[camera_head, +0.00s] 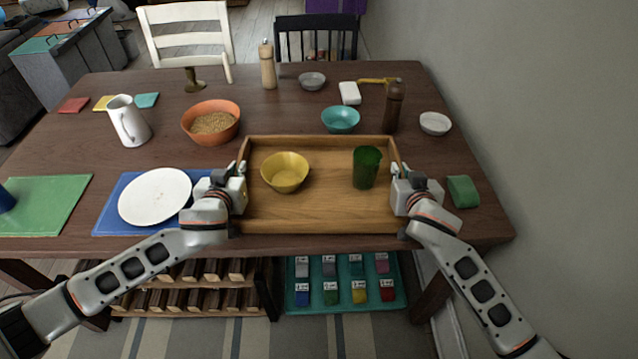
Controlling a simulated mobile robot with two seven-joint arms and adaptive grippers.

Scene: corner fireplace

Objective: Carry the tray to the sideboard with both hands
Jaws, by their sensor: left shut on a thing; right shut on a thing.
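A wooden tray (320,212) is at the front edge of the dark wooden table. A yellow bowl (285,172) stands in its left half and a green cup (366,168) in its right half. My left gripper (234,180) is shut on the left side of the tray. My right gripper (399,182) is shut on the tray's right side. The fingertips are partly hidden by the gripper bodies. I cannot tell whether the tray rests on the table or is slightly raised. I cannot make out a sideboard for certain.
A green block (463,191) lies right of my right gripper. A wall (530,120) bounds the right. Chairs stand behind.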

